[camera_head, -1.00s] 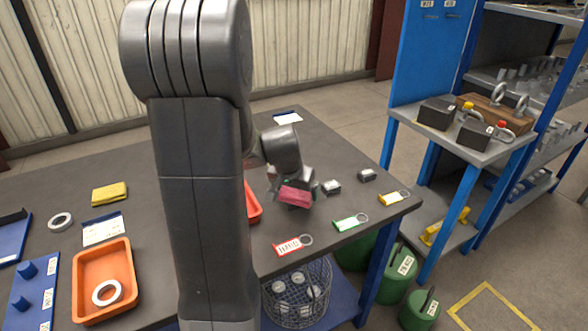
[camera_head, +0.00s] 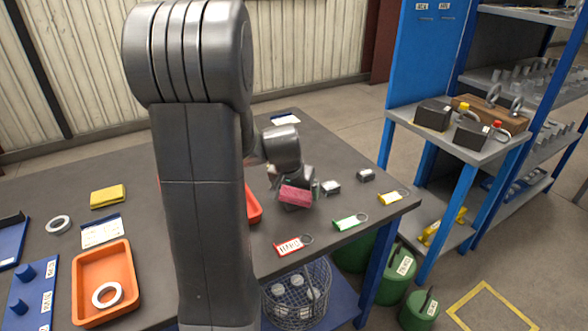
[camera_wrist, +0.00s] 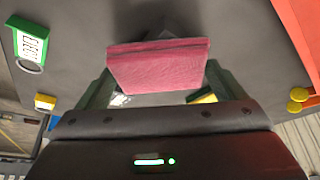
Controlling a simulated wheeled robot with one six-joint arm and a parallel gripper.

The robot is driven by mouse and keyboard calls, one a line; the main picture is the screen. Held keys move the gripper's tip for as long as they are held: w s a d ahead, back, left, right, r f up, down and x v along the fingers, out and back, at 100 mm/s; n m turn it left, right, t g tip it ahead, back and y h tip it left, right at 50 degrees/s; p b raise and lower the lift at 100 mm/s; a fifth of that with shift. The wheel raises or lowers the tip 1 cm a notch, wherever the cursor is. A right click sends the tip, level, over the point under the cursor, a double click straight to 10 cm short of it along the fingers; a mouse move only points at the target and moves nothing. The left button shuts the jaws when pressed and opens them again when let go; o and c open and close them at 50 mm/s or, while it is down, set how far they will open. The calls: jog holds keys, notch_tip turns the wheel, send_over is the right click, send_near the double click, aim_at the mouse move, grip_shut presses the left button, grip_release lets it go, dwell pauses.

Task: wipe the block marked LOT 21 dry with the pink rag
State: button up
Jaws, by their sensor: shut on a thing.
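The pink rag (camera_head: 295,196) is a folded pad held in my gripper (camera_head: 297,188), low over the right part of the grey table. In the wrist view the rag (camera_wrist: 160,65) spans between the two greenish fingers of my gripper (camera_wrist: 160,82), which is shut on it. A dark shape shows just beyond the rag there; I cannot tell whether it is a block or whether the rag touches it. Two small grey blocks, a nearer one (camera_head: 330,187) and a farther one (camera_head: 366,175), sit to the right of the rag. Their markings are too small to read, so LOT 21 cannot be picked out.
Red (camera_head: 289,245), green (camera_head: 349,222) and yellow (camera_head: 393,196) tags lie along the front right edge. An orange tray (camera_head: 253,205) is partly hidden behind my arm. Another orange tray (camera_head: 80,285) and a yellow cloth (camera_head: 108,196) lie at left.

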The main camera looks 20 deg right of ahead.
jog(key=shift+w+d, duration=0.25)
jog(key=shift+w+d+r+p, duration=0.1)
jog(key=shift+r+p, duration=0.15)
jog(key=shift+p, duration=0.15)
jog(key=shift+p+v, duration=0.4)
jog(key=shift+v, duration=0.8)
jog(key=shift+w+d+r+p, duration=0.1)
jog(key=shift+w+r+p, duration=0.05)
jog(key=shift+r+p, duration=0.15)
jog(key=shift+w+d+r+p, duration=0.15)
jog(key=shift+r, duration=0.15)
jog(key=shift+r+p, duration=1.35)
jog(key=shift+r, duration=0.75)
